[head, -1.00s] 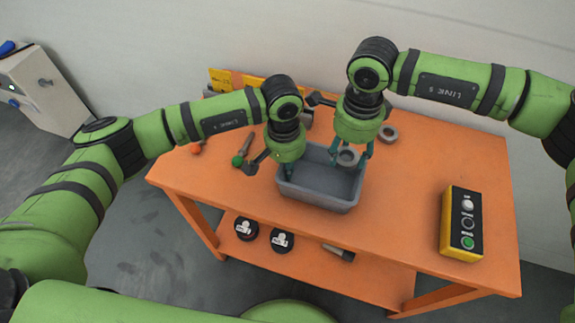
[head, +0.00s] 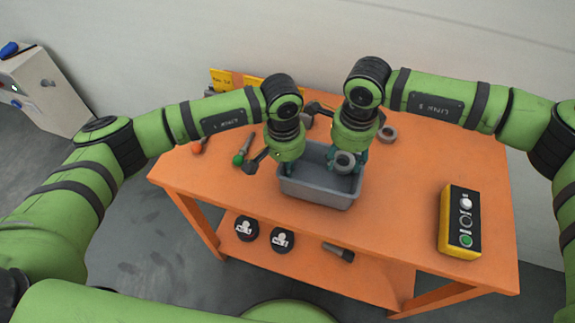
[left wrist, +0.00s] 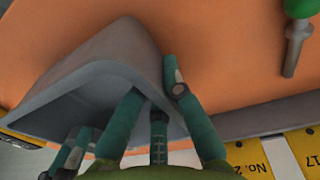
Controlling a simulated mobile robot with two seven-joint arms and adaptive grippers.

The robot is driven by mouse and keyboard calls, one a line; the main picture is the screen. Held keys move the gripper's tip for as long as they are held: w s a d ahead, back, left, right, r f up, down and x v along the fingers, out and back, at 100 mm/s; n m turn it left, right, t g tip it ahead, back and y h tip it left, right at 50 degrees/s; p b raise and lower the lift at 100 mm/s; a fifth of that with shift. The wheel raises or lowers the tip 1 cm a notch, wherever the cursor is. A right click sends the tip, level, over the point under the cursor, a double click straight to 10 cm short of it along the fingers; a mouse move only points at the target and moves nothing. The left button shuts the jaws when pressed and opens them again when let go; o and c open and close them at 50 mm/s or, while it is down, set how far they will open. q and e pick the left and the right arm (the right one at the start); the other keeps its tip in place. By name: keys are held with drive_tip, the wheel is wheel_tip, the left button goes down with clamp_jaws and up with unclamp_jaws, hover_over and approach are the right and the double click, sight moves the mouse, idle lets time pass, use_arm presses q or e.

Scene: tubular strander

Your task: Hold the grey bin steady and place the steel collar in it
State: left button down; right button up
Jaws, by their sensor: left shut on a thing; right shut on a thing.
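The grey bin (head: 318,192) stands on the orange table, and its wall also shows in the left wrist view (left wrist: 85,70). My left gripper (head: 286,170) is shut on the bin's left wall; in the left wrist view its fingers (left wrist: 152,92) straddle that wall. My right gripper (head: 346,160) is shut on the steel collar (head: 344,162), a grey ring, and holds it within the bin's outline at the right end. I cannot tell whether the collar touches the bin floor. The right fingers (left wrist: 74,152) show at the left wrist view's lower left.
A second grey ring (head: 388,133) lies on the table behind the bin. A green-handled tool (head: 243,152) and an orange-tipped one (head: 198,146) lie left. A yellow button box (head: 460,222) stands right. The front table area between is clear.

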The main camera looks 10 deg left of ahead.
use_arm(q)
drive_tip(key=shift+s+d+f, duration=0.2)
use_arm(e)
drive_tip(key=o, duration=1.4)
drive_tip(key=shift+s+f+g, duration=0.15)
drive_tip(key=shift+s+f, duration=0.25)
drive_tip(key=shift+f, duration=0.2)
drive_tip(key=shift+s+f+g, duration=0.15)
drive_tip(key=shift+s+f, duration=0.2)
drive_tip(key=shift+f, duration=0.25)
use_arm(q)
drive_tip(key=shift+w+a+f, duration=0.15)
drive_tip(key=shift+w+a, duration=0.05)
drive_tip(key=shift+w, duration=0.1)
use_arm(e)
drive_tip(key=shift+w+a+f, duration=0.1)
drive_tip(key=shift+w, duration=0.1)
drive_tip(key=shift+d, duration=0.2)
use_arm(q)
drive_tip(key=shift+w, duration=0.1)
use_arm(e)
drive_tip(key=r, duration=1.2)
drive_tip(key=shift+w+a+r, duration=0.15)
drive_tip(key=shift+w+r, duration=0.05)
drive_tip(key=shift+r, duration=0.1)
use_arm(q)
drive_tip(key=c, duration=1.3)
unclamp_jaws()
